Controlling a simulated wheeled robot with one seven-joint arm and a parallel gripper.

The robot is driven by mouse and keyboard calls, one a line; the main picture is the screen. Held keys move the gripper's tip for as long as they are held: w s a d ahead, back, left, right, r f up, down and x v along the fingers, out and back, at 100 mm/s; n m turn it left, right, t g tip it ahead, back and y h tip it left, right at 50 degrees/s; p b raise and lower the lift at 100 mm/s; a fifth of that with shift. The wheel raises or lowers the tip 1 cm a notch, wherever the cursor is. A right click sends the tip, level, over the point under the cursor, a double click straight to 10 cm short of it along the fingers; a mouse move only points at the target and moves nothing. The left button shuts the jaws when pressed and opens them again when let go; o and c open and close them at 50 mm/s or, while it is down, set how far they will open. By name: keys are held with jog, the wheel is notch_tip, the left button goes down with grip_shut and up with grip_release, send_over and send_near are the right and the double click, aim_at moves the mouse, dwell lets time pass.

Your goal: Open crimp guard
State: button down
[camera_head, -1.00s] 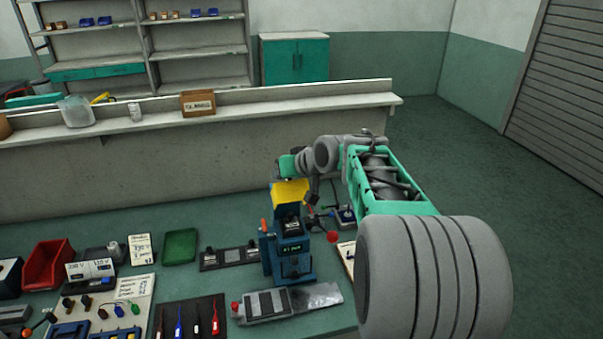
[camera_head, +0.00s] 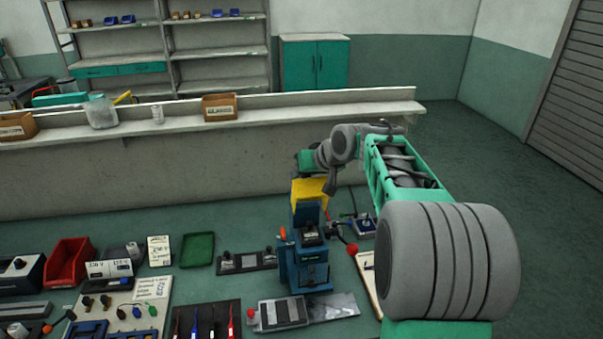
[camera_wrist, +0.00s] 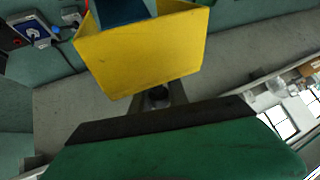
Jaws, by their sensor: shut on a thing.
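The crimp guard is a yellow cover (camera_head: 311,190) at the top of the blue crimp press (camera_head: 305,262) on the bench. In the wrist view the yellow guard (camera_wrist: 140,50) fills the upper middle, tilted, with part of the blue press (camera_wrist: 120,10) above it. My gripper (camera_head: 322,170) is at the guard's upper edge, behind it from the head camera. In the wrist view my gripper (camera_wrist: 158,98) has its dark fingers together at the guard's lower edge, around a small part there. The exact grip is partly hidden by the guard.
An orange-tipped lever (camera_head: 282,234) and a red knob (camera_head: 351,248) flank the press. A grey device (camera_head: 283,312) lies in front. A green tray (camera_head: 197,250) and red bin (camera_head: 70,262) stand left. A long ledge (camera_head: 290,108) runs behind the bench.

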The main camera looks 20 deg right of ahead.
aim_at(315, 178)
jog(key=shift+s+f, duration=0.25)
jog(key=shift+f, duration=0.45)
jog(key=c, duration=1.6)
grip_release()
jog(key=shift+o, duration=1.4)
jog(key=shift+w+d+r, duration=0.15)
jog(key=shift+w, duration=0.1)
jog(key=shift+r, duration=0.2)
jog(key=b+v, duration=0.1)
jog(key=v, duration=0.6)
jog(key=shift+s+r, duration=0.25)
jog(key=shift+s, duration=0.05)
